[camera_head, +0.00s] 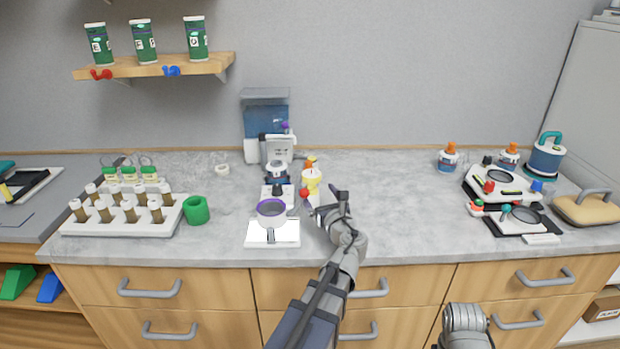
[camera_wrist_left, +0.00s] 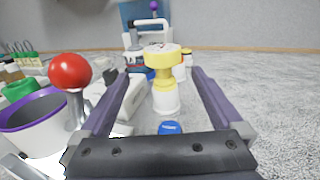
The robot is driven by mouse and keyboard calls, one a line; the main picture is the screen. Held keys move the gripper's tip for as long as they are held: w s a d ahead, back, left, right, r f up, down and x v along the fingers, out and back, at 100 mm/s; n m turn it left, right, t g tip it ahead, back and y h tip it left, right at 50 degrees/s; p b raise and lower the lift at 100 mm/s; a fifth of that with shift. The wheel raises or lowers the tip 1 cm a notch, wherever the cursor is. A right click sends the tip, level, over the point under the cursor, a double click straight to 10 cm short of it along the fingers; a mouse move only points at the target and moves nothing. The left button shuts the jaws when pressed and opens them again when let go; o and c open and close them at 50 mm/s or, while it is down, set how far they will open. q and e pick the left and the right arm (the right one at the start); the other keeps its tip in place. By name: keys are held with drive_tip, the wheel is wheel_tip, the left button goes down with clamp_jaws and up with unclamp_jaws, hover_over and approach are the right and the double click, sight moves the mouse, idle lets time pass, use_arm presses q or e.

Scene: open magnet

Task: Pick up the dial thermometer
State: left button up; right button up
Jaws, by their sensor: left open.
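I cannot make out a clear dial face. The likeliest dial thermometer is an upright piece with a round yellow head and white lower body (camera_head: 312,176), behind the white pad on the counter. In the left wrist view the yellow-headed piece (camera_wrist_left: 164,66) stands ahead, in line with the gap between the fingers. My left gripper (camera_head: 329,204) is open and empty, in front and slightly right of it, apart from it. My right gripper is out of view; only part of my right arm shows at the bottom.
A red ball on a metal stem (camera_wrist_left: 70,72) stands close to the left finger. A blue cap (camera_wrist_left: 169,128) shows low between the fingers. The counter to the right (camera_head: 400,205) is clear.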

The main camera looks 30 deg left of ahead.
sight(311, 173)
use_arm(q)
drive_tip(key=shift+x, duration=1.35)
drive_tip(key=shift+w+a+r, duration=0.1)
drive_tip(key=shift+w+r, duration=0.05)
drive_tip(key=shift+r, duration=0.05)
drive_tip(key=x, duration=0.3)
drive_tip(key=p+x, duration=0.1)
drive_tip(key=shift+w+a+r, duration=0.15)
drive_tip(key=shift+w+r, duration=0.2)
drive_tip(key=shift+w, duration=0.05)
drive_tip(key=c, duration=1.5)
wheel_tip(311, 173, up, 10)
drive_tip(key=p, duration=1)
